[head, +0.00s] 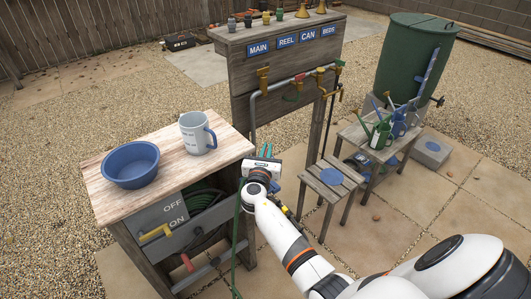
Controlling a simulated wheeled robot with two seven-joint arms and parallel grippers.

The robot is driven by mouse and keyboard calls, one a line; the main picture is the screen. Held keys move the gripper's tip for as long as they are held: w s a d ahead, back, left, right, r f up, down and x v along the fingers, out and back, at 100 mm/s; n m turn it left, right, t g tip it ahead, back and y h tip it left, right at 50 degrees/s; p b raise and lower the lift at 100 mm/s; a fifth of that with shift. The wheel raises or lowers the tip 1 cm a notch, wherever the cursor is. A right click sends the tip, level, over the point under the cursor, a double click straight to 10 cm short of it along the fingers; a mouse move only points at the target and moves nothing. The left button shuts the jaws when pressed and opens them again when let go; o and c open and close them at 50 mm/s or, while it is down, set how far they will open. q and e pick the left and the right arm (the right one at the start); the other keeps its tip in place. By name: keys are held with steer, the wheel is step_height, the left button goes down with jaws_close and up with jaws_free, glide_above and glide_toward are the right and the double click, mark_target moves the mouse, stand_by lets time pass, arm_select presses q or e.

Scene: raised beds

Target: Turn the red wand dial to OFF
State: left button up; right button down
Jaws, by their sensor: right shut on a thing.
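My right gripper (265,152) is in the middle of the head view, just right of the wooden table's right edge. Its teal fingertips point away from me. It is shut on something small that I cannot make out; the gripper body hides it. A green hose (237,232) hangs down beside the gripper's left side. No red wand dial can be clearly made out. A red grip (187,262) shows low at the table's front. A yellow lever (155,234) sits on the grey OFF/ON panel (172,214). My left gripper is not in view.
A blue bowl (131,165) and a grey mug (197,133) stand on the wooden table (163,125). Behind is a tap stand (300,60) with blue labels and pipework. A low stool (331,180), a bench with watering cans (380,133) and a green barrel (412,60) stand right.

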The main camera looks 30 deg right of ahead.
steer(key=m+g+h+b, duration=0.2)
steer(key=g, duration=0.1)
steer(key=m+g+h, duration=0.1)
steer(key=shift+s+d+f+m+g+b, duration=0.15)
steer(key=shift+f+m+g+b, duration=0.1)
steer(key=shift+m+g+b, duration=0.15)
steer(key=m+g+b, duration=0.2)
steer(key=g+b, duration=0.1)
steer(key=s+m+g+h+b, duration=0.1)
steer(key=m+g+b, duration=0.2)
steer(key=g, duration=0.1)
steer(key=m+g+h+b, duration=0.1)
steer(key=m+g+b, duration=0.1)
steer(key=g+b, duration=0.1)
steer(key=shift+s+d+g, duration=0.15)
steer(key=shift+s+g, duration=0.05)
steer(key=shift+g, duration=0.5)
steer(key=shift+s+r+m+g+y+b, duration=0.1)
steer(key=shift+m+g+y+b, duration=0.05)
steer(key=shift+m+g+b, duration=0.45)
steer(key=shift+s+r+m+g+y+b, duration=0.15)
steer(key=shift+m+g+b, duration=0.25)
steer(key=shift+g+b, duration=0.25)
steer(key=c, duration=1.5)
jaws_free()
steer(key=shift+c, duration=0.2)
